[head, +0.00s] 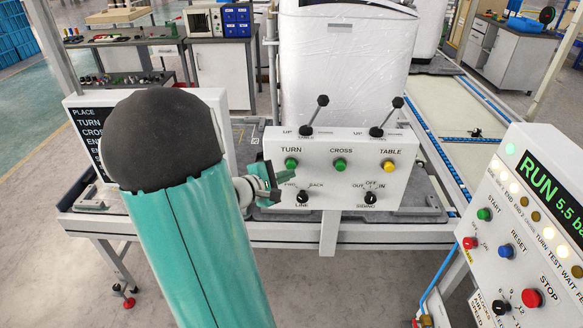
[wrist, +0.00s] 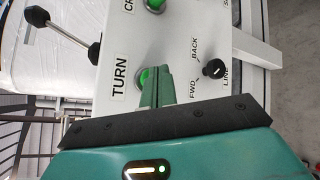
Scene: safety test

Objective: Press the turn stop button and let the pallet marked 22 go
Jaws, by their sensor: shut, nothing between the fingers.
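The white control box has a green button under the TURN label (head: 291,163). In the wrist view, this TURN button (wrist: 147,79) is partly hidden behind my fingers. My gripper (head: 270,176) is shut and empty, just left of and below the button in the head view. In the wrist view, my gripper's fingertips (wrist: 157,70) overlap the button; I cannot tell whether they touch it. A tall white wrapped load (head: 340,65) stands behind the box. No mark 22 is readable on it or below it.
Beside TURN are a green CROSS button (head: 340,163) and a yellow TABLE button (head: 388,166). Black levers (head: 316,115) rise above the box. The LINE knob (head: 302,196) is close below my gripper. A RUN panel (head: 530,220) with a red STOP button (head: 532,298) stands right.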

